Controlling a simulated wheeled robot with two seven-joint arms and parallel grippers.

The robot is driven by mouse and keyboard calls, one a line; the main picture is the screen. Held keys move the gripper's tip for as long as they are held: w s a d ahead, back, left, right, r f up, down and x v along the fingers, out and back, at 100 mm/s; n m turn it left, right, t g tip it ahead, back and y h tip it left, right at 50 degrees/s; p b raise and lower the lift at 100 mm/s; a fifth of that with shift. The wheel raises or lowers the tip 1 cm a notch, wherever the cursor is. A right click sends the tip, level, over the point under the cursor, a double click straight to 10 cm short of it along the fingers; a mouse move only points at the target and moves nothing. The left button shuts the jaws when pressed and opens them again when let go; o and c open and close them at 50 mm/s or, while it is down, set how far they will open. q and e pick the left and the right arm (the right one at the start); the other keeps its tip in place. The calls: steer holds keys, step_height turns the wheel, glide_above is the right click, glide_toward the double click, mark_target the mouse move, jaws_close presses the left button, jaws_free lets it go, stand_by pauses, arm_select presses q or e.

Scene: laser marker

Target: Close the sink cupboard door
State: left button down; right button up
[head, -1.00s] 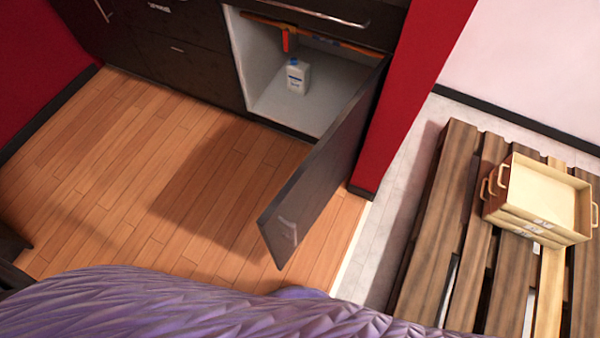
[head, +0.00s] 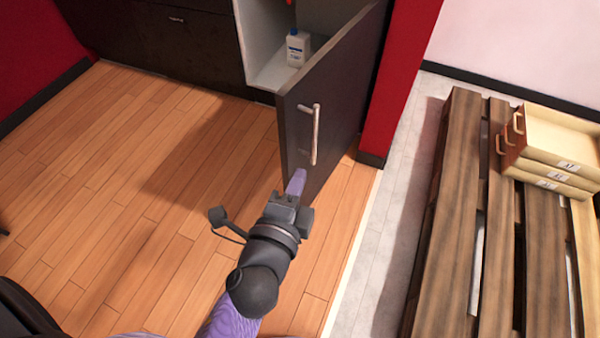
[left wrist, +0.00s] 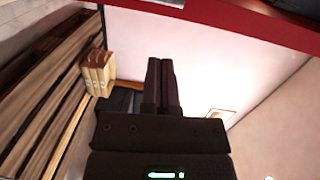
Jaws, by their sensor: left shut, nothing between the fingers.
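The sink cupboard door (head: 345,95) is dark and stands partly open. Its outer face and silver bar handle (head: 315,135) show in the head view. Past its free edge I see part of the cupboard's white inside (head: 265,68). My left gripper (head: 287,196) is in front of the door's lower part, below the handle; I cannot tell whether it touches the door. In the left wrist view its dark fingers (left wrist: 160,85) are together with nothing between them. The door is not recognisable in that view. My right gripper is not in view.
A white bottle (head: 298,48) stands inside the cupboard. A red wall end (head: 395,95) is right of the door. A wooden pallet (head: 440,270) with stacked boxes (head: 555,155) stands at the right. The wooden floor (head: 130,170) at the left is clear.

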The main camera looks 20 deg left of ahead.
mark_target(293, 120)
arm_select(q)
steer(key=shift+t, duration=0.4)
steer(key=w+a, duration=0.1)
steer(key=w, duration=0.2)
steer(key=w+a+r, duration=0.1)
steer(key=w+a, duration=0.1)
steer(key=w, duration=0.2)
steer(key=w+a+r, duration=0.1)
steer(key=w+a, duration=0.1)
steer(key=w, duration=0.1)
steer(key=shift+w, duration=0.3)
